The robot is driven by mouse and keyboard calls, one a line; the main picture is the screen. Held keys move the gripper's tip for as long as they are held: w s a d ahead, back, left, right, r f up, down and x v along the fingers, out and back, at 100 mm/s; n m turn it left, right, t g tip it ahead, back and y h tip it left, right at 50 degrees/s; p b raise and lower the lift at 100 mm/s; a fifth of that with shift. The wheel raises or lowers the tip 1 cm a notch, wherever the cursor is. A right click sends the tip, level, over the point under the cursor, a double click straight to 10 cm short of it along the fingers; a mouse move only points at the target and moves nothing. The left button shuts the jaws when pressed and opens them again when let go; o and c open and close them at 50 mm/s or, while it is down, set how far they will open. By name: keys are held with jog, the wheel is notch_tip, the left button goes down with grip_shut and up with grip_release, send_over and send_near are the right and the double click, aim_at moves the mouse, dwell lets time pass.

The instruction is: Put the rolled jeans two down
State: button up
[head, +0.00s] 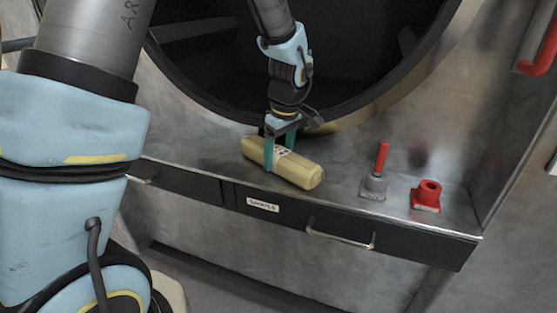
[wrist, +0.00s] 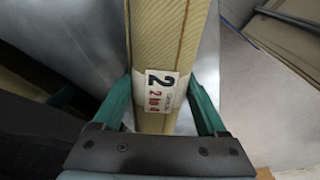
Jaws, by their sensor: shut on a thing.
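The rolled jeans two (head: 297,169) are a tan roll with a white label. In the wrist view the roll (wrist: 157,45) runs up and down the picture, and its label reads a large 2. My gripper (head: 273,157) has its green fingers on both sides of the roll, shut on it near its middle. In the wrist view the gripper (wrist: 160,108) grips the roll beside the label. The roll is at the metal shelf (head: 340,185), over its front edge; I cannot tell whether it touches the surface.
A grey fixture with a red rod (head: 380,165) and a red socket-like part (head: 427,195) stand on the shelf to the right. The washer's large round dark opening (head: 220,75) is behind. Drawers with a handle (head: 340,236) are below. Bare shelf lies between the roll and the fixture.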

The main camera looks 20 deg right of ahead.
grip_shut()
jog(key=shift+r, duration=0.15)
